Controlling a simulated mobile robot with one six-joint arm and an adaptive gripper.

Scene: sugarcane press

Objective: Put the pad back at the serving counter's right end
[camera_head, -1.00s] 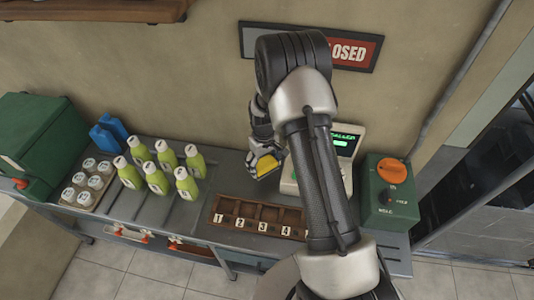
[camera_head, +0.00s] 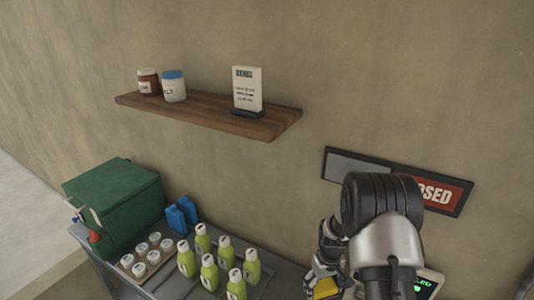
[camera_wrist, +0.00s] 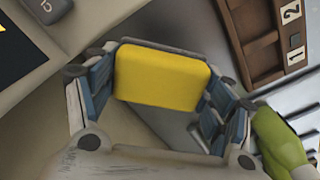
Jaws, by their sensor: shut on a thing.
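The yellow pad (camera_wrist: 162,77) is between the fingers of my gripper (camera_wrist: 158,92) in the wrist view, held by its two sides. In the head view the pad (camera_head: 326,289) shows at the bottom edge, in my gripper (camera_head: 322,284), above the counter. The serving counter (camera_head: 285,273) is only partly in view there; its right end is hidden behind my arm or below the frame.
Several green bottles (camera_head: 209,271) and a rack of white-capped jars (camera_head: 127,262) stand on the counter, with blue containers (camera_head: 182,215) and a green box (camera_head: 115,203) behind. A wooden shelf (camera_head: 205,116) hangs above. A numbered wooden tray (camera_wrist: 262,62) lies near my gripper.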

